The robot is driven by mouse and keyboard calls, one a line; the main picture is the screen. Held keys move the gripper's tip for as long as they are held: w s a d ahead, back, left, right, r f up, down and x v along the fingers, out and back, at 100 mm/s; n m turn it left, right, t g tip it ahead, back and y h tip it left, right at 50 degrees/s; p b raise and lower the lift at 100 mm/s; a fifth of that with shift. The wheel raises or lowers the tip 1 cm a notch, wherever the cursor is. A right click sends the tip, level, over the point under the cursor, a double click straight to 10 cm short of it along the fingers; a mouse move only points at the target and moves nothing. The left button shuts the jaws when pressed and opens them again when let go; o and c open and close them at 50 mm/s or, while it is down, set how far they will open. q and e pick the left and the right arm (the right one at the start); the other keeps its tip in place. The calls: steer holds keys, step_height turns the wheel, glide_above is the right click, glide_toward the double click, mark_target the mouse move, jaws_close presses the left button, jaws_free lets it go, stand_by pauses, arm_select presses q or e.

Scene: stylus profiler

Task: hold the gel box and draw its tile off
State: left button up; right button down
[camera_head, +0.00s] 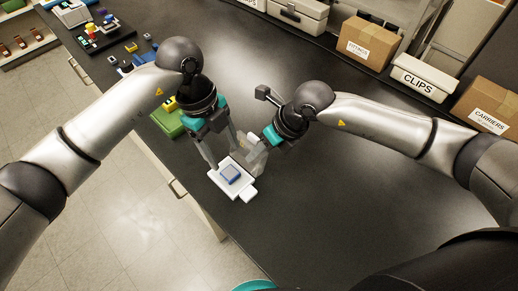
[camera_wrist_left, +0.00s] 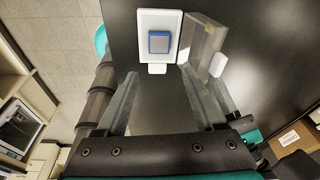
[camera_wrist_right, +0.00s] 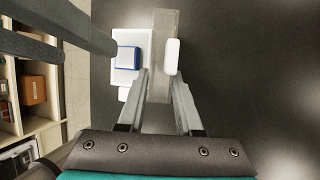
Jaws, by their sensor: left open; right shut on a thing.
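The gel box has a white base (camera_head: 246,183) with a small tab, and a clear wall-like part (camera_wrist_right: 160,22) with a white tab stands along one side. The tile, a blue square (camera_head: 230,173), lies on the base; it also shows in the left wrist view (camera_wrist_left: 159,42). My right gripper (camera_wrist_right: 160,76) is shut on the clear part of the gel box. My left gripper (camera_wrist_left: 159,72) is open and empty, its fingertips pointing down near the base's tab end. In the right wrist view one left finger reaches close to the tile's edge. Contact there is unclear.
The dark bench edge (camera_head: 190,197) runs close by the gel box. A green container (camera_head: 167,122) sits behind my left gripper. Cartons (camera_head: 368,43) and a CLIPS box (camera_head: 421,78) line the back. The bench to the right is clear.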

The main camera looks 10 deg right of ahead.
mark_target(230, 173)
arm_select(q)
steer(key=shift+d+f+m+t+y, duration=0.1)
steer(key=shift+f+m+t+y, duration=0.2)
steer(key=shift+f, duration=1.25)
steer(key=shift+d+f+m+t+y, duration=0.1)
steer(key=shift+f+m+t+y, duration=0.2)
steer(key=shift+f, duration=1.3)
steer(key=shift+d+f+m+t+y, duration=0.1)
steer(key=shift+f+m+t+y, duration=0.2)
steer(key=shift+f, duration=1.25)
jaws_close()
